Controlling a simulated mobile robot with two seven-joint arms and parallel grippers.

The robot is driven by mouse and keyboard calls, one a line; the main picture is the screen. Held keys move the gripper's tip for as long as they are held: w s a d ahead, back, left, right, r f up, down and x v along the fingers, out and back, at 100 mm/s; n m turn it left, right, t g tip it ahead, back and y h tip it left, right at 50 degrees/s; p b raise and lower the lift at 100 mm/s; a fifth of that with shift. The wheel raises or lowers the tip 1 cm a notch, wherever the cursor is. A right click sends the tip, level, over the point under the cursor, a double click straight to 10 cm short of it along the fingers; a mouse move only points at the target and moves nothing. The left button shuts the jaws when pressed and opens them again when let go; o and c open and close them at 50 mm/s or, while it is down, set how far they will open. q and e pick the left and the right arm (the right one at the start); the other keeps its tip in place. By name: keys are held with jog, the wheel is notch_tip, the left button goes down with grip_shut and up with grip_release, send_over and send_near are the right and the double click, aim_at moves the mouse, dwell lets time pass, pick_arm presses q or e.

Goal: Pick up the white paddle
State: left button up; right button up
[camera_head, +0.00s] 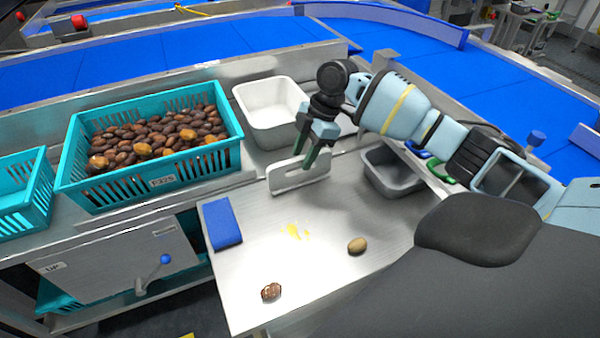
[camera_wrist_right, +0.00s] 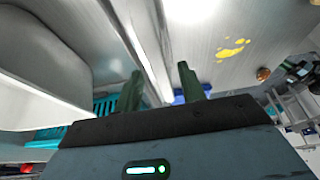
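The white paddle (camera_head: 285,181), a pale flat plate with a slot, stands on edge at the back of the steel table (camera_head: 325,225). My right gripper (camera_head: 307,158) points down over its top edge, fingers apart. One finger is in front of the plate and the other seems to be behind it. In the right wrist view the paddle (camera_wrist_right: 140,45) shows as a thin strip running between the open fingers (camera_wrist_right: 160,90). Whether either finger touches it I cannot tell. My left gripper is not in view.
A white tub (camera_head: 270,112) stands behind the paddle and a grey tub (camera_head: 390,175) to its right. A teal crate of dates (camera_head: 75,190) is at left. A blue block (camera_head: 221,222), yellow smear (camera_head: 295,232), tan date (camera_head: 357,245) and brown date (camera_head: 271,292) are on the table.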

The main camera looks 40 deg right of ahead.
aim_at(299, 163)
jog(key=shift+x, duration=2.35)
jog(key=shift+s, duration=0.1)
grip_shut()
